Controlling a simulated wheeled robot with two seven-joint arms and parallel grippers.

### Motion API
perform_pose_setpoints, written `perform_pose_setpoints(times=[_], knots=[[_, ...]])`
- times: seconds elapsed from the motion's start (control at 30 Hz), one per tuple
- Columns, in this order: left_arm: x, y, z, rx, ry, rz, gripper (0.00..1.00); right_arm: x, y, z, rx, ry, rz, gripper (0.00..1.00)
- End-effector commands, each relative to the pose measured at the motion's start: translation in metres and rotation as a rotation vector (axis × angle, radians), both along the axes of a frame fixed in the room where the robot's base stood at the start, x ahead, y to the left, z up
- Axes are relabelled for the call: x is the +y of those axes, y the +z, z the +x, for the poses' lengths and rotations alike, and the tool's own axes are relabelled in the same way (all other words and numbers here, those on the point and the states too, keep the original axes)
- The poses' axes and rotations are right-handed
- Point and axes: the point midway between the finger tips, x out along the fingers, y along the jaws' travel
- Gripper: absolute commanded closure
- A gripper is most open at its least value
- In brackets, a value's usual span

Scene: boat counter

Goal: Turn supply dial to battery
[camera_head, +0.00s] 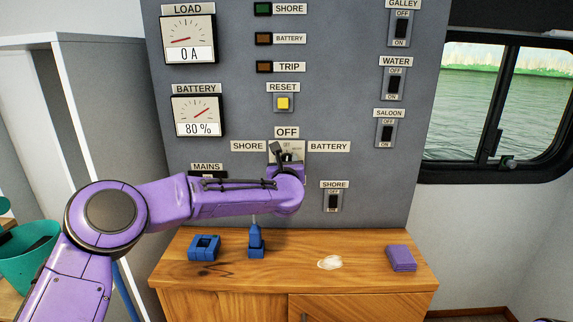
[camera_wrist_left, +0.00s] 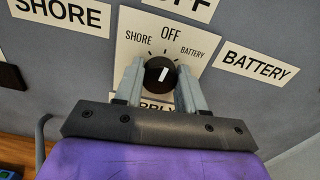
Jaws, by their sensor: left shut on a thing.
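The supply dial (camera_wrist_left: 158,76) is a round black knob with a white pointer line, on a cream plate (camera_wrist_left: 130,52) marked SHORE, OFF and BATTERY. Its pointer is roughly upward, towards the OFF mark. My left gripper (camera_wrist_left: 158,88) has one grey finger on each side of the knob and is shut on it. In the head view my left gripper (camera_head: 284,158) is at the dial's plate (camera_head: 295,147), and my wrist hides most of the knob. Large SHORE (camera_head: 248,146), OFF (camera_head: 287,132) and BATTERY (camera_head: 328,146) labels surround it. My right gripper is not in view.
The grey panel (camera_head: 355,100) also carries a yellow RESET button (camera_head: 283,103), a shore switch (camera_head: 333,201) and meters. On the wooden counter (camera_head: 290,275) below are two blue objects (camera_head: 204,247) (camera_head: 256,243), a pale patch (camera_head: 330,262) and a purple block (camera_head: 401,258).

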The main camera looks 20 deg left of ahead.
Motion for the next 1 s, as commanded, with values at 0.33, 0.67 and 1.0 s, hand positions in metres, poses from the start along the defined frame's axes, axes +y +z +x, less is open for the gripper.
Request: perform_pose_setpoints(times=[0.33, 0.67, 1.0], knots=[[-0.001, -0.001, 0.0, 0.076, -0.001, 0.271, 0.91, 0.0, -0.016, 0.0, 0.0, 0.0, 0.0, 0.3], [-0.002, 0.0, 0.001, 0.146, 0.0, 0.511, 0.91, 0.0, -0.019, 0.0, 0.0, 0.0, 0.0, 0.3], [-0.002, 0.0, 0.001, 0.184, -0.001, 0.642, 0.91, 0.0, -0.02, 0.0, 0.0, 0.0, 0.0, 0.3]])
